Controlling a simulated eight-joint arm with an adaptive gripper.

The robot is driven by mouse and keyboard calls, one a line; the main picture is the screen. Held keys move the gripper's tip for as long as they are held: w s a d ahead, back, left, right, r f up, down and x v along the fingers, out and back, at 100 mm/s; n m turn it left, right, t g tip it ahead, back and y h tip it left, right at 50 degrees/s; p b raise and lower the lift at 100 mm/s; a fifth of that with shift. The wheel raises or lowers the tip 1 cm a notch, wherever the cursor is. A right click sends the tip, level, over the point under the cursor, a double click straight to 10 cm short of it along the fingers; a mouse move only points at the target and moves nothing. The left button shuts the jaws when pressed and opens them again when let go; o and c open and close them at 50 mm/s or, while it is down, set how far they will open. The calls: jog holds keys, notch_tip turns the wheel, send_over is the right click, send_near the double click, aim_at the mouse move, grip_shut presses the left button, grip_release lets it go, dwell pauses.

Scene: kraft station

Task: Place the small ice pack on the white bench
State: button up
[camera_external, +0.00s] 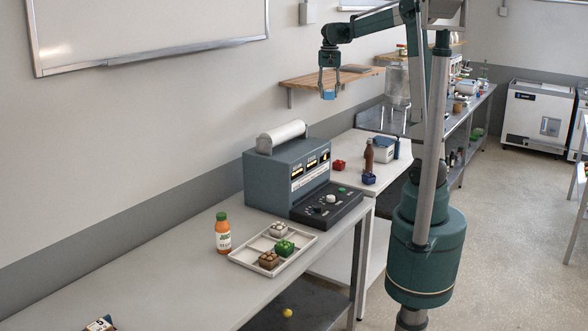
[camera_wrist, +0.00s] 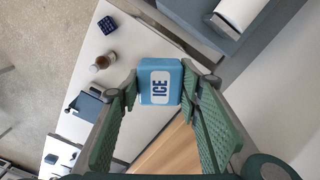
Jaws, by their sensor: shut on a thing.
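My gripper (camera_wrist: 160,88) is shut on the small ice pack (camera_wrist: 160,72), a blue block with a white label reading ICE. The white bench (camera_external: 343,150) stands below, beyond the grey machine. In the wrist view the white bench (camera_wrist: 135,118) lies beneath the ice pack, with a clear gap between them.
The wooden shelf (camera_external: 330,77) is close to my gripper.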

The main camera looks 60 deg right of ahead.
jog(key=s+d+f+n+b, duration=0.1)
jog(key=s+d+f+b, duration=0.1)
jog(key=d+f, duration=1.15)
jog(key=s+d+f+b, duration=0.2)
jog(key=d+f+b, duration=0.1)
jog(key=d+f, duration=1.05)
jog(key=n+p, duration=0.2)
jog(key=p, duration=0.2)
send_over(344, 157)
jog(key=shift+s+a+f, duration=0.15)
jog(key=shift+f, duration=2.5)
jog(key=shift+s+a+f, duration=0.1)
jog(key=shift+a+f, duration=0.05)
jog(key=shift+f, duration=2.5)
jog(key=shift+f, duration=0.1)
jog(key=shift+f+p, duration=0.4)
jog(key=shift+f, duration=2)
jog(key=shift+f, duration=0.2)
